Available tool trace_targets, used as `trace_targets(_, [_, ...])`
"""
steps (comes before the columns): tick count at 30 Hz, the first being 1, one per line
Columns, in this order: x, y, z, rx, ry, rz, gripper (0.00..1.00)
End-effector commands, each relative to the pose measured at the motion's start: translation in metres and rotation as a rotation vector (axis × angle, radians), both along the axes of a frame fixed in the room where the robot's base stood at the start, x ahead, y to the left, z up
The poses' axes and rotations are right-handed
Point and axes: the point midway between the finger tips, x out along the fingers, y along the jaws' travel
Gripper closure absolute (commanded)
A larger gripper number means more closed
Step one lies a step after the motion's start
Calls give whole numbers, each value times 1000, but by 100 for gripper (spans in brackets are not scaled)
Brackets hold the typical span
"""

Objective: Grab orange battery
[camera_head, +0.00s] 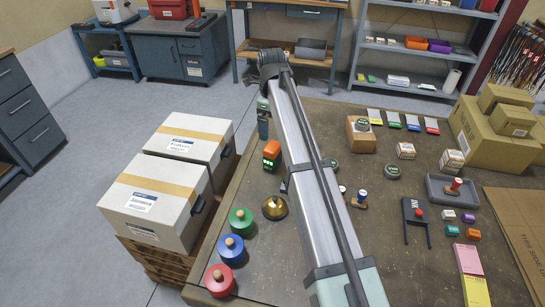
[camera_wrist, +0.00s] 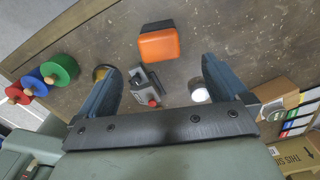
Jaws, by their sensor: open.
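The orange battery (camera_head: 272,150) stands on the brown table in the head view, left of my arm, with an orange top and a dark lower part with green lights. In the wrist view the battery (camera_wrist: 160,45) lies beyond my fingertips, apart from them, with its orange side and dark top showing. My gripper (camera_wrist: 163,75) is open, and nothing is held between its fingers. In the head view my gripper (camera_head: 263,127) hangs just behind and left of the battery, mostly hidden by my own arm.
A brass bell-shaped piece (camera_head: 274,207) and green (camera_head: 241,221), blue (camera_head: 231,249) and red (camera_head: 219,280) knobbed discs stand nearer on the table's left side. A grey device with a red button (camera_wrist: 147,85) and a white round item (camera_wrist: 200,94) lie near my fingers.

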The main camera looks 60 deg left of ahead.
Motion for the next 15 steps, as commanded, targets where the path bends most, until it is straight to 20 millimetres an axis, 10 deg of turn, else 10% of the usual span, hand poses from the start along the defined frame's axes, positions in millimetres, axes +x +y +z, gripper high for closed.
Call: trace_targets(15, [-2,-1,-66,-2,2,1,0])
